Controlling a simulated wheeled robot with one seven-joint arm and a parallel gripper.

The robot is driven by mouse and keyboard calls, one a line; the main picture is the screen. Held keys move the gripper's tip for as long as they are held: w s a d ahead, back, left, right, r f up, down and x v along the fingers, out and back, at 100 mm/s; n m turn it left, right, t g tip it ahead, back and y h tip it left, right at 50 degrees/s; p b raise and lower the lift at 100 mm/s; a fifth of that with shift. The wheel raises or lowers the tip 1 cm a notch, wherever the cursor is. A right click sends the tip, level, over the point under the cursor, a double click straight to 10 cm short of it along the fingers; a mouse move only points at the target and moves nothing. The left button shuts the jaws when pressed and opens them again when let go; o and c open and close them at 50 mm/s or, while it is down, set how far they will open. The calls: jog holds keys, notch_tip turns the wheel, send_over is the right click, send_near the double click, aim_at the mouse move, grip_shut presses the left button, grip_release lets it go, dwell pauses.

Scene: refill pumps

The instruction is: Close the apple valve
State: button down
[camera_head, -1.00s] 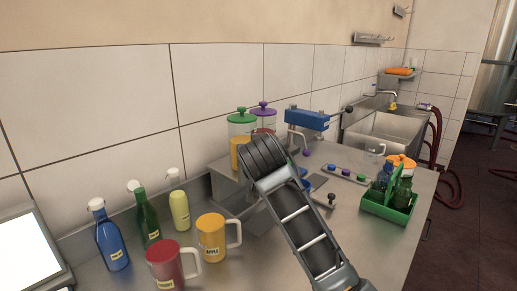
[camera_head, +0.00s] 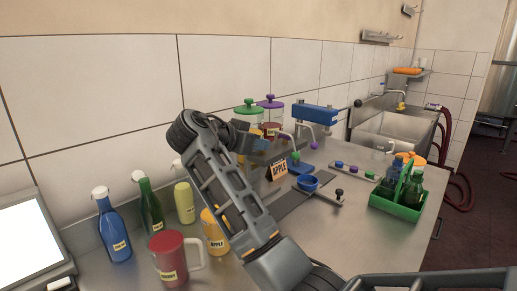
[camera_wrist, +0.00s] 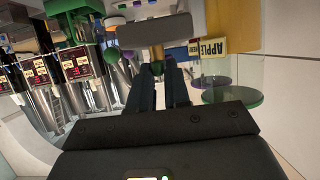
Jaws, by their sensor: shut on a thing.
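The APPLE sign (camera_head: 279,171) stands on the counter below the dispensers; an APPLE label (camera_wrist: 208,47) also shows upside down in the wrist view. The green-lidded dispenser (camera_head: 249,105) is partly hidden by my arm. In the wrist view its clear jar (camera_wrist: 232,70) stands to the right of my fingers. In the head view my arm hides the fingertips and the knob.
A red mug (camera_head: 168,258) and a yellow APPLE mug (camera_head: 214,236) stand in front, near my arm. Several bottles (camera_head: 150,210) line the wall at left. A green caddy (camera_head: 396,199) with bottles stands at right. The purple-lidded dispenser (camera_head: 270,104) is beside the green-lidded one.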

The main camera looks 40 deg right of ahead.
jog(key=shift+w+d+r+m+g, duration=0.1)
jog(key=shift+r+m+g, duration=0.05)
jog(key=shift+m+g, duration=0.2)
jog(key=c, duration=1.1)
grip_release()
jog(key=shift+c, duration=0.2)
jog(key=b+v, duration=0.2)
jog(key=v, duration=0.5)
jog(key=shift+a, duration=0.4)
